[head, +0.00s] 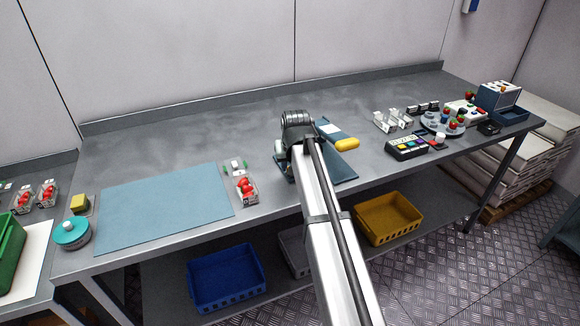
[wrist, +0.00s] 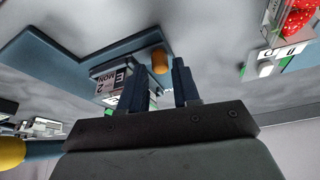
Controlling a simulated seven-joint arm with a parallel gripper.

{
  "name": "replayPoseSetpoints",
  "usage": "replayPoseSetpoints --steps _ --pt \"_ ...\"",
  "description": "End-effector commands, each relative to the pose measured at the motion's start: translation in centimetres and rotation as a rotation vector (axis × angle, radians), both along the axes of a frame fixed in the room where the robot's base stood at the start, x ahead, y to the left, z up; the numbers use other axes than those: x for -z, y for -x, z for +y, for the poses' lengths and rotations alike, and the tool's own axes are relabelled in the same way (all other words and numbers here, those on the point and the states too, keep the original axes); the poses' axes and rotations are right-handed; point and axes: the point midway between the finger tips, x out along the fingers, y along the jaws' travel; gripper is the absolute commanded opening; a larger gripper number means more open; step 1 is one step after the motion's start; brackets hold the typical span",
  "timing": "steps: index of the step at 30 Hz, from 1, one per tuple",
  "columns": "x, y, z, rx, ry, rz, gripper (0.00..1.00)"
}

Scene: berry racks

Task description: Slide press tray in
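A slate-blue press with a yellow lever handle (head: 347,144) stands on the bench, mostly behind my arm in the head view. Its blue base (head: 341,170) shows to the right of my arm. In the wrist view the blue base (wrist: 50,50) fills the upper left, and the yellow handle (wrist: 10,152) is at the left edge. A block with printed letters (wrist: 112,76) and an orange knob (wrist: 160,61) are near the fingers. My gripper (wrist: 160,75) is open, with the knob showing between its fingertips; contact cannot be told. The tray itself is not clearly distinguishable.
A berry punnet (head: 246,190) stands left of the press, beside a blue mat (head: 165,208). A dark box with coloured buttons (head: 407,147) and a scale with berries (head: 443,124) are to the right. The bench behind the press is clear.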

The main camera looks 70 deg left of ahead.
Motion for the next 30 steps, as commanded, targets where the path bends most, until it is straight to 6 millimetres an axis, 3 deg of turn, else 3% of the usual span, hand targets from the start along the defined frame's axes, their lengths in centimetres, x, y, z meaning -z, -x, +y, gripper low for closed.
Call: replayPoseSetpoints --steps 6,16,26,30 --pt "1.4 -0.1 0.5 0.0 0.001 0.0 0.31" --pt "1.5 -0.1 0.6 0.0 0.0 0.0 0.31" --pt "1.5 -0.1 0.6 0.0 0.0 0.0 0.0" --pt "1.5 -0.1 0.6 0.0 0.001 0.0 0.0"
